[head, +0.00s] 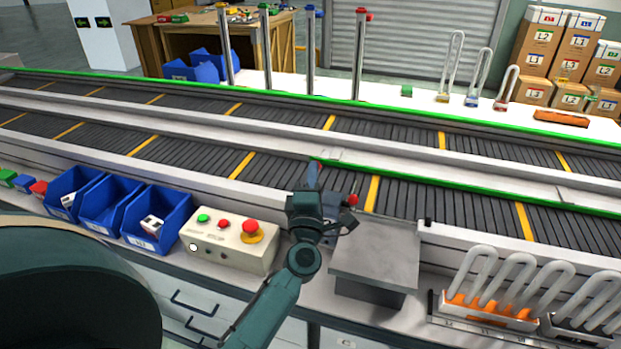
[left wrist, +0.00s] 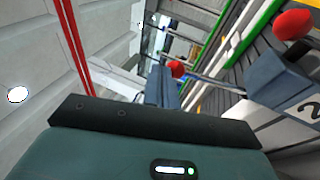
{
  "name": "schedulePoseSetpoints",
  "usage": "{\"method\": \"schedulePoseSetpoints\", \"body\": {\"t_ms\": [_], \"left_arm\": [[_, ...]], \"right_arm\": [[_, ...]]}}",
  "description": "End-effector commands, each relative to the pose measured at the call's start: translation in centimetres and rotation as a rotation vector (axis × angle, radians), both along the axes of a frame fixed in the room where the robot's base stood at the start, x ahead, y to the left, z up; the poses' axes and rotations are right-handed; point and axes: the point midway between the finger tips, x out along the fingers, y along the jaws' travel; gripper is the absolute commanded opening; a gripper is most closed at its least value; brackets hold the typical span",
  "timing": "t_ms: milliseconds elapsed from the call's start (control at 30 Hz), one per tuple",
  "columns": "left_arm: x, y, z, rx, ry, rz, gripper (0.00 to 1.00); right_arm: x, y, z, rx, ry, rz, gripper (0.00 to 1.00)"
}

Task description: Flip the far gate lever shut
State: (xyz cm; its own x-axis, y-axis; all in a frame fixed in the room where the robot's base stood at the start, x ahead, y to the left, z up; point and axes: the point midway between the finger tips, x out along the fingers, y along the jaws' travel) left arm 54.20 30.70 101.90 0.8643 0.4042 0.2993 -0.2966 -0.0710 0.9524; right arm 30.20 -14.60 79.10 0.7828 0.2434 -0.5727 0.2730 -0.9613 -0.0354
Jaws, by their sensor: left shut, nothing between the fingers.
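My left gripper (head: 312,176) is shut and empty, pointing up over the near edge of the conveyor; its fingers (left wrist: 160,88) also show in the left wrist view. A red lever knob (head: 316,163) shows right at the fingertips, and a second red knob (head: 352,199) stands just right of the gripper. In the left wrist view one red knob (left wrist: 176,69) on a thin rod lies close beside the fingers; whether they touch is unclear. A larger red knob (left wrist: 293,24) is nearer the camera, by a blue-grey box (left wrist: 280,82) marked 2. My wrist partly hides the lever bases in the head view.
A button panel (head: 228,237) and blue bins (head: 157,220) stand left of my arm. A grey metal block (head: 377,252) and an orange rack of white loops (head: 490,312) stand right. Two conveyor lanes (head: 280,140) run behind, with several posts (head: 361,60) beyond.

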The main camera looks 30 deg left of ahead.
Motion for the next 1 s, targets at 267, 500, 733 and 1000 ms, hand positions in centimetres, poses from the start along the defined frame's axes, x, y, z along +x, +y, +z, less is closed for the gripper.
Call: {"method": "schedulePoseSetpoints", "body": {"t_ms": [267,500,733,1000], "left_arm": [[0.5,0.1,0.3,0.0,0.0,0.0,0.0],[0.5,0.1,0.3,0.0,0.0,0.0,0.0],[0.2,-0.1,0.1,0.0,0.001,0.0,0.0],[-4.0,-2.0,-1.6,-0.001,0.004,0.0,0.0]], "right_arm": [[0.4,-0.2,0.4,-0.003,-0.005,-0.007,0.0],[0.3,-0.2,0.3,-0.001,-0.004,-0.007,0.0],[0.3,0.0,0.3,0.0,-0.002,-0.004,0.0],[-0.1,0.2,-0.4,0.004,0.004,0.0,0.0]]}}
